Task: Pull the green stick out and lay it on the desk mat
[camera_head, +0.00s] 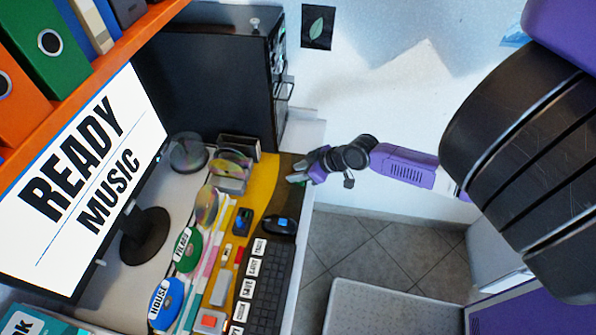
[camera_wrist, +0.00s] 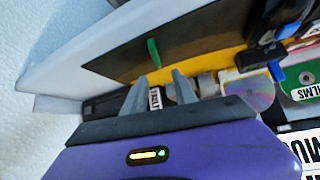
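The green stick (camera_wrist: 154,51) shows in the wrist view on the dark part of the desk mat (camera_wrist: 112,64), beyond my fingertips. I cannot tell whether it lies fully flat. My gripper (camera_wrist: 160,84) is open, with nothing between its two grey fingers and a gap between them and the stick. In the head view my gripper (camera_head: 298,178) is low over the far right end of the desk, by the dark end of the mat. The stick is not clear there, near the fingers. The mat's yellow part (camera_head: 262,190) runs along the desk.
A black computer tower (camera_head: 225,85) stands behind the mat. A mouse (camera_head: 281,225), a keyboard (camera_head: 268,285), discs (camera_head: 207,205) and disc racks (camera_head: 230,180) crowd the desk. A monitor (camera_head: 85,180) stands left. The floor (camera_head: 370,260) is open to the right.

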